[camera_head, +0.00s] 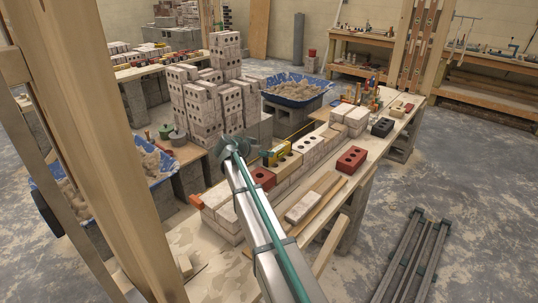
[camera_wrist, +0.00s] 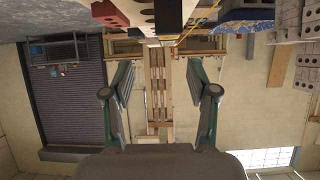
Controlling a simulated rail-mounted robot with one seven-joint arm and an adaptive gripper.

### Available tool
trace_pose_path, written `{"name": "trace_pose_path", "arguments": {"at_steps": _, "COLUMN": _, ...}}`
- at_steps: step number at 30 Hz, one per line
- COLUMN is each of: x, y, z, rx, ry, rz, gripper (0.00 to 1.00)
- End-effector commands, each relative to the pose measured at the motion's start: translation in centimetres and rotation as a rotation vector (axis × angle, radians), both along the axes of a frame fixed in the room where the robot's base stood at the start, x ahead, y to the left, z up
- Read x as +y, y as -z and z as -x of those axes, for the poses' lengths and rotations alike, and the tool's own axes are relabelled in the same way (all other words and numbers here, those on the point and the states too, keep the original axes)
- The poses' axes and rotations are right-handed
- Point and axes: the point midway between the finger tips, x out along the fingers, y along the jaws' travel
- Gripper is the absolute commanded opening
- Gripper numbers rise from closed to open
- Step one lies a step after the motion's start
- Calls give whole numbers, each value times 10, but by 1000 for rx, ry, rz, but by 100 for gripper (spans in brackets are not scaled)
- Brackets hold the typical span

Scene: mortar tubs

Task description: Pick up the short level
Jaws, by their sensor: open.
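A short yellow level (camera_head: 276,154) lies on the brick course on the long table, just right of my gripper in the head view. My arm hides part of the area around it. My gripper (camera_head: 228,146) is over the left part of the table, beside the tall brick stack. In the wrist view my gripper (camera_wrist: 162,95) has its two fingers wide apart with nothing between them. The wrist picture looks upside down; bricks and a bit of yellow show along its top edge, but I cannot tell the level clearly there.
A tall brick stack (camera_head: 205,105) stands behind my gripper. Red bricks (camera_head: 352,159) and a dark brick (camera_head: 383,127) sit on the table. A blue mortar tub (camera_head: 297,90) is behind it. A wooden post (camera_head: 105,140) rises at the left.

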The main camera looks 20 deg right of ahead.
Motion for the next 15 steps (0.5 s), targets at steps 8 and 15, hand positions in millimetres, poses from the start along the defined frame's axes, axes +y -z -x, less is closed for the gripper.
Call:
{"name": "trace_pose_path", "arguments": {"at_steps": 8, "x": -22, "y": 7, "z": -20, "rx": 7, "ry": -18, "rz": 16, "gripper": 58}}
{"name": "trace_pose_path", "arguments": {"at_steps": 15, "x": -44, "y": 21, "z": -32, "rx": 5, "ry": -18, "rz": 15, "gripper": 58}}
